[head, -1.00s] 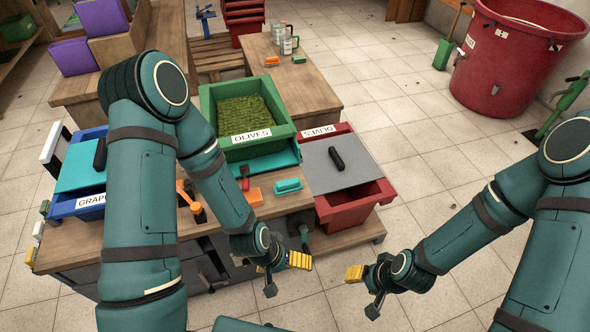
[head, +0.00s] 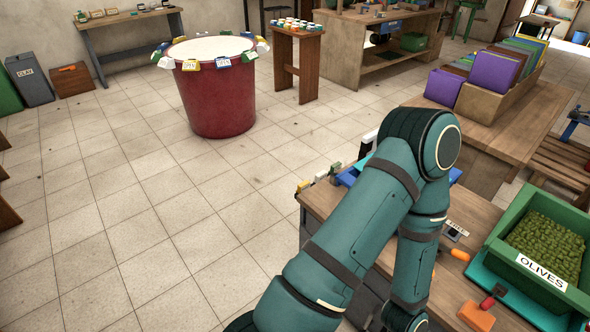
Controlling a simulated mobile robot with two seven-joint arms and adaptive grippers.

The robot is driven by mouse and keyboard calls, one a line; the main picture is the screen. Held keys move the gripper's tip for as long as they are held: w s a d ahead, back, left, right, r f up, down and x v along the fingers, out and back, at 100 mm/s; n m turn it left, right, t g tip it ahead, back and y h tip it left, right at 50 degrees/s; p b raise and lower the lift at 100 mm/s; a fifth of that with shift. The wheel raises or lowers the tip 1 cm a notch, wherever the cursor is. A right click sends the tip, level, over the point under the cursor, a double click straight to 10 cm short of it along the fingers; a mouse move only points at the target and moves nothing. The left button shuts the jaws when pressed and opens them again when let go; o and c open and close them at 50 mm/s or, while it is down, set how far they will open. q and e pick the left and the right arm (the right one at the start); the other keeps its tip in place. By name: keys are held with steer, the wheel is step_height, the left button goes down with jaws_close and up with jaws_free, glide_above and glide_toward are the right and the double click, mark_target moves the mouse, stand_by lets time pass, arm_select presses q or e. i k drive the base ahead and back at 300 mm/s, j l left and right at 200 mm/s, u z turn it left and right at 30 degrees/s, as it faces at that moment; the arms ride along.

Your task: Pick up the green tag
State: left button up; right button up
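Several coloured tags hang along the rim of a red tub (head: 222,100) in the head view, among them a yellow tag (head: 191,65) and a blue tag (head: 223,63). Another row hangs at the left edge of the workbench (head: 315,205), with a small green tag (head: 335,168) at its far end and a yellow tag (head: 303,186) at its near end. I cannot tell which green tag is meant. My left arm crosses in front of the bench, and its gripper is below the picture. My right gripper is out of view.
A green crate of olives (head: 508,236) stands on the bench at right, near an orange block (head: 477,316). A small wooden table (head: 295,60) with several coloured items stands behind the tub. The tiled floor at left is clear.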

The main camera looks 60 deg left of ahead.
mark_target(337, 166)
steer(key=u, duration=1.75)
steer(key=k, duration=0.45)
steer(key=z, duration=0.35)
steer(key=k+z, duration=0.15)
steer(key=z, duration=0.2)
steer(key=l+z, duration=0.1)
steer(key=z, duration=0.3)
steer(key=j+z, duration=0.1)
steer(key=z, duration=0.75)
steer(key=j+z, duration=0.15)
steer(key=z, duration=0.25)
steer(key=k+j, duration=0.1)
steer(key=j, duration=2.85)
